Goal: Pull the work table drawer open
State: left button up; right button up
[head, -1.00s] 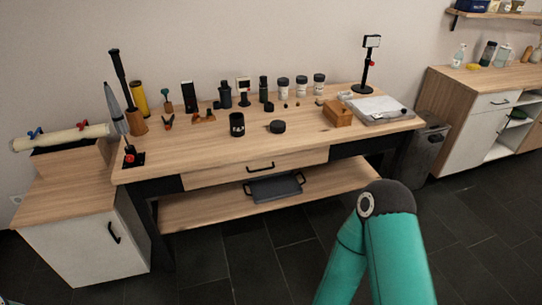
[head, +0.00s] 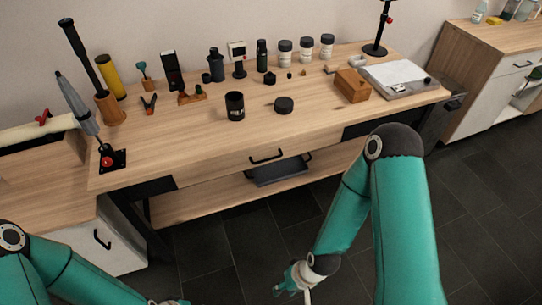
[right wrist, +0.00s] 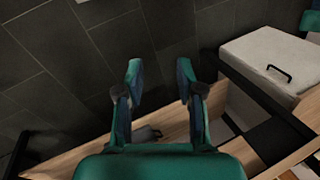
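The work table (head: 190,135) has a shallow light-wood drawer (head: 225,168) in its front, which looks closed, with its face in line with the table edge. A black bar handle (head: 266,157) sits on the drawer front. My right gripper (head: 283,284) is low in front of the table, below and apart from the handle. In the right wrist view its two fingers (right wrist: 160,78) are spread with nothing between them.
A grey tray (head: 279,175) lies on the lower shelf (head: 190,206) below the drawer. A white cabinet (head: 75,250) with a black handle stands left of the table. Jars and tools stand on the tabletop. The dark floor (head: 230,255) in front is clear.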

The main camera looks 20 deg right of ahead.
jog(key=shift+a, duration=0.15)
jog(key=m+t+h+b, duration=0.3)
jog(key=m+t+b, duration=1.25)
jog(key=b, duration=1.15)
send_near(269, 159)
jog(key=shift+g, duration=0.25)
jog(key=x, duration=1)
jog(key=shift+w+f, duration=0.15)
jog(key=shift+w, duration=0.1)
